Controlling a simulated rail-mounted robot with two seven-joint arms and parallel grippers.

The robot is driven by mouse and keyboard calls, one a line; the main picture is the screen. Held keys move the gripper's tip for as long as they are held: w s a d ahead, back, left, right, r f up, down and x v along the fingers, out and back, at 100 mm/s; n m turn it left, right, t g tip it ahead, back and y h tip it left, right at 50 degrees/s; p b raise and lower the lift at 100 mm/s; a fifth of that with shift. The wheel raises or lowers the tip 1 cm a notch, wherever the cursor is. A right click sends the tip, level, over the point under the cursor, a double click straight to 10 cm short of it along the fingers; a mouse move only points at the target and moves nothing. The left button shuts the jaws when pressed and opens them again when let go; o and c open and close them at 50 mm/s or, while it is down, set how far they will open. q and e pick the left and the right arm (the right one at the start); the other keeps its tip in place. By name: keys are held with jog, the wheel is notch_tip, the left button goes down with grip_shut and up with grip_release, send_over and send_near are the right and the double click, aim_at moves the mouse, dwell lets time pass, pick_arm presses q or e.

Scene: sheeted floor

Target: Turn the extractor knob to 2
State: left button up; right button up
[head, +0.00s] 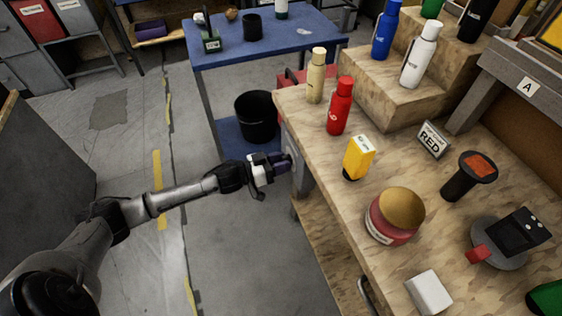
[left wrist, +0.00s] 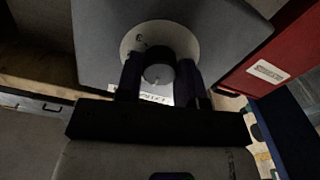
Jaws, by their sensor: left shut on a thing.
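The extractor knob (left wrist: 158,74) is a dark round knob on a pale round dial (left wrist: 188,38), on the face of a grey box (left wrist: 95,40) in the left wrist view. My left gripper (left wrist: 158,80) has one dark finger on each side of the knob and is shut on it. In the head view my left gripper (head: 280,161) reaches the grey box (head: 291,145) at the workbench's left end and hides the knob there. Dial marks are too small and dark to read, so I cannot tell the setting. A white label below the knob is partly covered. My right gripper is not in view.
A blue table (head: 285,45) stands behind, with a black bin (head: 257,118) below. Floor left of the bench is clear.

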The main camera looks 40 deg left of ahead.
pick_arm(q)
jog(key=shift+c, duration=1)
jog(key=shift+m+p, duration=3.75)
jog(key=shift+m, duration=4.35)
jog(key=o, duration=0.9)
jog(key=shift+a, duration=0.1)
